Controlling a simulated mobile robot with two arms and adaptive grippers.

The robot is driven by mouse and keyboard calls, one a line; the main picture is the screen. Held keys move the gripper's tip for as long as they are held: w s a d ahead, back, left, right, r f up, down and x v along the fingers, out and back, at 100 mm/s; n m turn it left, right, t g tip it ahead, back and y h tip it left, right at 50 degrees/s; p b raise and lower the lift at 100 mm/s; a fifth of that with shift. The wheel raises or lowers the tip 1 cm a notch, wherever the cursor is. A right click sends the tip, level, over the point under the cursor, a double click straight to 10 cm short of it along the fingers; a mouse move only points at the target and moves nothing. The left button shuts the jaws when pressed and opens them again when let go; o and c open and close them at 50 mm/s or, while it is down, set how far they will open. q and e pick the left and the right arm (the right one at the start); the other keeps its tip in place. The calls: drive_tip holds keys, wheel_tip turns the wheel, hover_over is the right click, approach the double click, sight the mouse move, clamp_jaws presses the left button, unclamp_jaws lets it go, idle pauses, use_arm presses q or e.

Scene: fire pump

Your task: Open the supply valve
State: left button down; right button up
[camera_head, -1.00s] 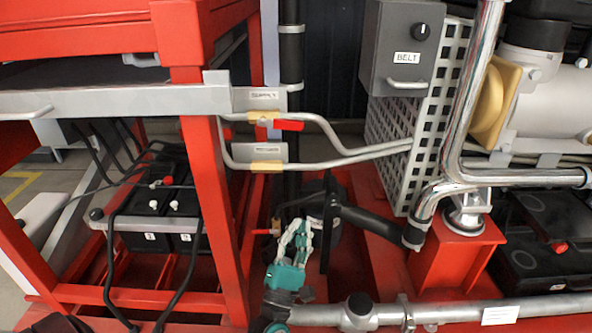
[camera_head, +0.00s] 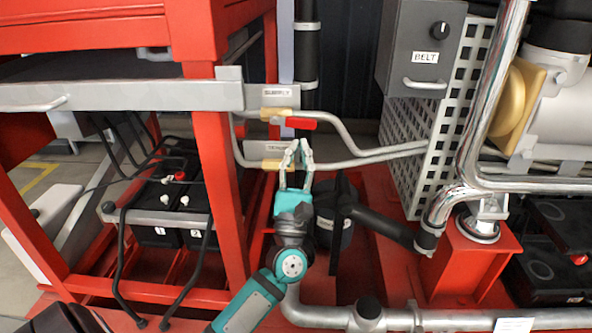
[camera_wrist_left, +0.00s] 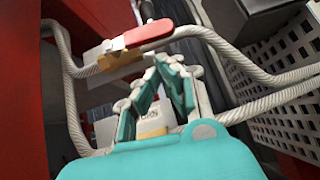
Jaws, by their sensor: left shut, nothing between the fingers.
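The supply valve has a brass body (camera_head: 277,113) on the upper pipe, under a plate labelled SUPPLY (camera_head: 279,93). Its red lever (camera_head: 301,123) points right, roughly along the pipe. The red lever also shows in the left wrist view (camera_wrist_left: 148,34), with the brass body (camera_wrist_left: 112,62) beneath it. My left gripper (camera_head: 299,146) is shut and empty, pointing up. Its fingertips are just below the red lever and apart from it, in front of the lower pipe. The fingers also show in the left wrist view (camera_wrist_left: 160,78). My right gripper is out of view.
A second brass valve (camera_head: 277,165) sits on the lower pipe, left of my fingers, its plate partly hidden. A red frame post (camera_head: 218,200) stands left. A grey BELT box (camera_head: 425,45) and perforated guard (camera_head: 432,145) stand right. A black pipe (camera_head: 385,228) runs lower right.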

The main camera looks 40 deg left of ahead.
sight(293, 122)
use_arm(q)
drive_tip(key=shift+r, duration=0.85)
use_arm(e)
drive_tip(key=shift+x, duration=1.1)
use_arm(q)
drive_tip(key=shift+d, duration=0.1)
drive_tip(key=n+y, duration=0.1)
drive_tip(key=r+n+g+y, duration=0.1)
drive_tip(key=n+y, duration=0.1)
drive_tip(key=shift+w+d+r+g, duration=0.2)
drive_tip(key=shift+w+g, duration=0.05)
drive_tip(key=shift+g, duration=0.05)
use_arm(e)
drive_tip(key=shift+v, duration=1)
